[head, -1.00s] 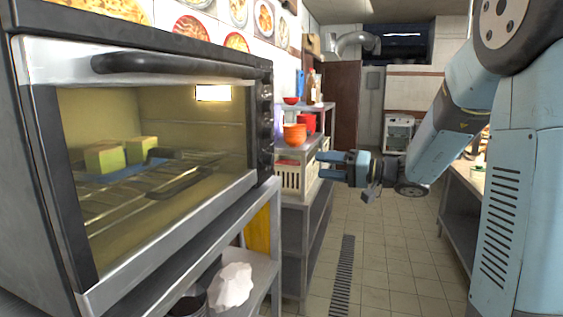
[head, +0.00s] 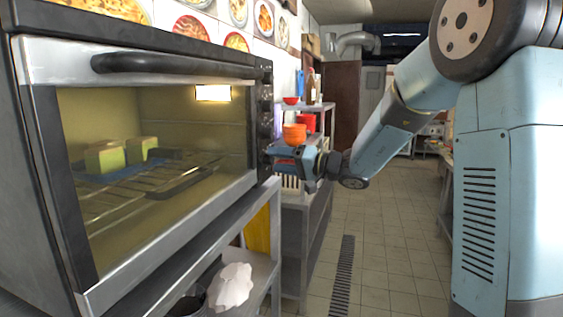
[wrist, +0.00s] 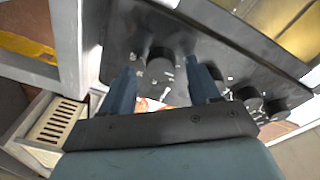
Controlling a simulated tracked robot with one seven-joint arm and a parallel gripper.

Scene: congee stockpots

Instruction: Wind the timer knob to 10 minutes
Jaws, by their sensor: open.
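The oven's black control panel (wrist: 125,30) carries several dark round knobs and fills the upper part of the wrist view. One knob (wrist: 160,64), at the end of the row nearest the shelf frame, shows between my fingertips. White markings around it are too small to read, so I cannot tell if it is the timer knob. My gripper (wrist: 164,70) is open, one finger on each side of that knob in the picture; contact cannot be made out. In the head view my gripper (head: 272,158) is at the lower part of the panel (head: 265,120).
The oven (head: 160,150), with its lit window and long black handle (head: 175,63), stands on a metal shelf (head: 190,250). More knobs (wrist: 275,108) sit beside my right finger. A cream crate (wrist: 55,125) and orange bowls (head: 294,134) are close by. The tiled floor (head: 385,240) is clear.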

